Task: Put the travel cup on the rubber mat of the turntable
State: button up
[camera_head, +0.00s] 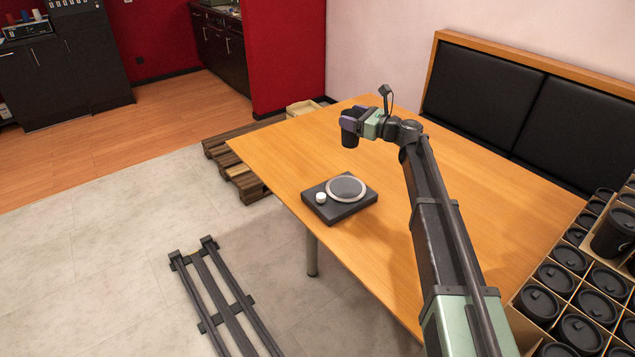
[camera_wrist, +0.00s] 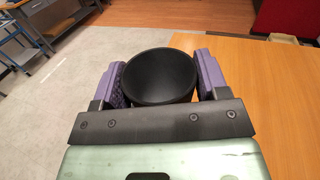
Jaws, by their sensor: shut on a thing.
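The black travel cup (camera_head: 349,136) is in my gripper (camera_head: 350,118), held above the wooden table. In the wrist view the cup (camera_wrist: 160,76) sits between the two purple fingers of my gripper (camera_wrist: 160,78), which press on its sides; its round dark top faces the camera. The turntable (camera_head: 325,213) is a dark square unit near the table's left front edge, with a white knob. Its round grey rubber mat (camera_head: 346,188) has a pale rim and is empty. In the head view the cup is up and behind the mat, apart from it. The turntable is not visible in the wrist view.
A cardboard crate (camera_head: 538,334) with dividers holds several black lidded cups at the right. The wooden table (camera_head: 500,230) is otherwise clear. A black padded bench (camera_head: 490,78) stands behind it. Wooden pallets (camera_head: 240,150) lie on the floor beyond the table's left edge.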

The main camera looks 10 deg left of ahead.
jog(key=w, duration=0.1)
jog(key=w+g, duration=0.1)
jog(key=w+r+n, duration=0.1)
jog(key=shift+w+a+g+y, duration=0.1)
jog(key=shift+a+g+y, duration=0.2)
jog(key=shift+g, duration=0.1)
jog(key=shift+f+b, duration=0.3)
jog(key=shift+f, duration=0.2)
notch_tip(320, 180, down, 20)
jog(key=b, duration=1.9)
jog(key=shift+b, duration=0.4)
jog(key=shift+r+p, duration=0.3)
jog(key=shift+r, duration=0.1)
jog(key=shift+f, duration=0.25)
jog(key=o, duration=0.6)
jog(key=shift+r, duration=0.1)
jog(key=shift+o, duration=0.2)
jog(key=shift+r, duration=0.25)
jog(key=v, duration=1.2)
